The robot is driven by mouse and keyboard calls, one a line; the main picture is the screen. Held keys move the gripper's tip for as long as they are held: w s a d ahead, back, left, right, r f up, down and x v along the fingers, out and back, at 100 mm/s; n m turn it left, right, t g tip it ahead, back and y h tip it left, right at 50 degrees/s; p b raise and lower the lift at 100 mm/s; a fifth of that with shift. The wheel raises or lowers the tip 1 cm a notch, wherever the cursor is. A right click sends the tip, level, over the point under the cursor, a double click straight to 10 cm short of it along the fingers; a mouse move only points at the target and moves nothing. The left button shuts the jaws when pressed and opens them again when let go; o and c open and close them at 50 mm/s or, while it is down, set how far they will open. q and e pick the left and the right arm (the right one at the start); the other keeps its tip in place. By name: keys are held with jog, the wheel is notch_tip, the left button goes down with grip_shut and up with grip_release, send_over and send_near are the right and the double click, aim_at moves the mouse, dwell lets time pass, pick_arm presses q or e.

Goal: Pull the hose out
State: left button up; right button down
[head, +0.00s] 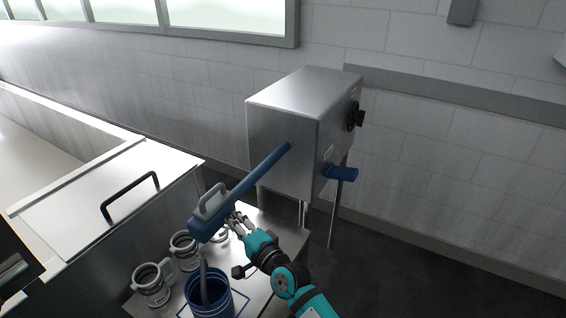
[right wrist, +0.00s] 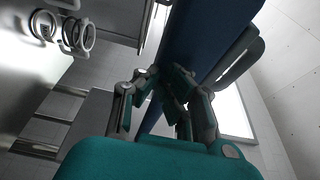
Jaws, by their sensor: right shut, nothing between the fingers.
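A grey hose-like tube (head: 204,283) stands in a blue bucket (head: 212,306) at the bottom of the head view, its upper end just under a blue block. The blue block (head: 209,223) carries a grey handle (head: 212,200) and sits at the end of a blue bar (head: 262,171) that runs to a steel box. My right gripper (head: 234,219) is just right of the block, shut and empty. In the right wrist view its fingers (right wrist: 165,82) are close in front of the blue part; contact cannot be told. My left gripper is out of view.
The steel box (head: 283,116) stands on legs by the wall, with a blue spout (head: 341,173) and black knob (head: 355,116). A vat with a black-handled lid (head: 130,175) is at left.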

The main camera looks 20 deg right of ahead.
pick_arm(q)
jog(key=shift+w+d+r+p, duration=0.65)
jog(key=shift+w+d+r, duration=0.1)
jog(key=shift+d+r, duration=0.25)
pick_arm(e)
jog(key=s+a, duration=0.2)
jog(key=a, duration=0.1)
jog(key=shift+s+a+f, duration=0.2)
jog(key=shift+s+a, duration=0.1)
jog(key=shift+s, duration=0.1)
jog(key=shift+f, duration=0.1)
